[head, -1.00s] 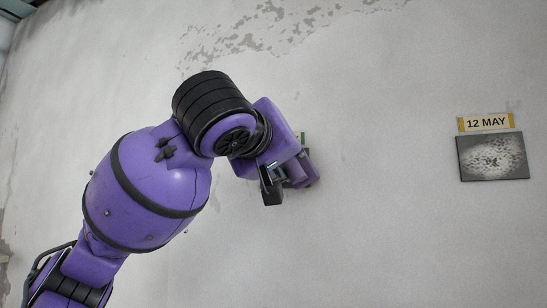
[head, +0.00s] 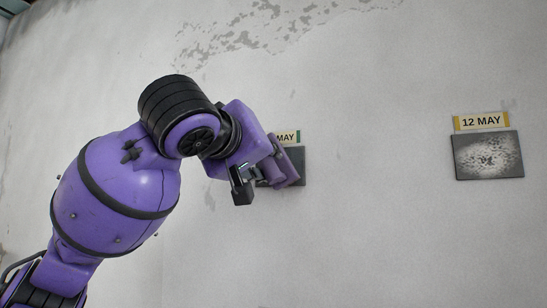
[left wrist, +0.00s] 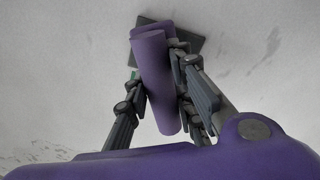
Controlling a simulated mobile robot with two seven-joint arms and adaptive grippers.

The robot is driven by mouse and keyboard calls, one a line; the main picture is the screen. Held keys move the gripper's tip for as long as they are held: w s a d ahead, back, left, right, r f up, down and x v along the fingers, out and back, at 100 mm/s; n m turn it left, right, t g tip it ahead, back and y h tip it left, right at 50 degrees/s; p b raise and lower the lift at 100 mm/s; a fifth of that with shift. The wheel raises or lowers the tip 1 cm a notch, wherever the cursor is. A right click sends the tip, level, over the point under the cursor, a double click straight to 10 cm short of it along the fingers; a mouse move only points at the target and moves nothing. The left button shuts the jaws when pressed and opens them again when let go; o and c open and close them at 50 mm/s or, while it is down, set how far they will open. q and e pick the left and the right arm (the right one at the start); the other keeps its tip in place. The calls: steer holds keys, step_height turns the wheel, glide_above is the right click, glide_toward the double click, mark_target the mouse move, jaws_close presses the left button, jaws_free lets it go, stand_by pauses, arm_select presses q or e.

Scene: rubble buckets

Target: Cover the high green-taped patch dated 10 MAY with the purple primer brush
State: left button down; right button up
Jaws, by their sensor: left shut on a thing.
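My left gripper (left wrist: 160,95) is shut on the purple primer brush (left wrist: 155,85), whose handle runs between its fingers in the left wrist view. In the head view the brush (head: 286,165) is partly hidden behind my wrist and lies in front of a dark patch (head: 296,157) on the wall. That patch has a green-edged label (head: 288,137) above it; only "MAY" can be read, the day number is hidden. The dark patch (left wrist: 189,47) also shows behind the brush head in the left wrist view. I cannot tell whether the brush touches it. My right gripper is not in view.
To the right on the wall hangs a second patch (head: 488,155), grey with a pale speckled middle, under a yellow-edged label (head: 481,121) reading "12 MAY". Peeling plaster (head: 245,40) marks the upper wall. The wall between the patches is bare.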

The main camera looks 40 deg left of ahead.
arm_select(q)
steer(key=shift+s+a+f, duration=0.55)
steer(key=shift+s+a, duration=0.4)
steer(key=shift+a, duration=2.4)
steer(key=w+d, duration=0.1)
steer(key=d, duration=0.2)
steer(key=w+d, duration=0.1)
steer(key=d, duration=0.3)
steer(key=w+d, duration=0.1)
steer(key=d, duration=0.2)
steer(key=shift+w+d, duration=0.1)
steer(key=shift+d, duration=0.3)
steer(key=a, duration=0.1)
steer(key=s+a, duration=0.1)
steer(key=a, duration=0.1)
steer(key=shift+a+f, duration=0.1)
steer(key=shift+s+a, duration=0.2)
steer(key=shift+a, duration=0.85)
steer(key=shift+s+a, duration=0.25)
steer(key=shift+a, duration=0.6)
steer(key=shift+s+a, duration=0.3)
steer(key=shift+a, duration=0.6)
steer(key=shift+s+a, duration=0.25)
steer(key=shift+a, duration=0.6)
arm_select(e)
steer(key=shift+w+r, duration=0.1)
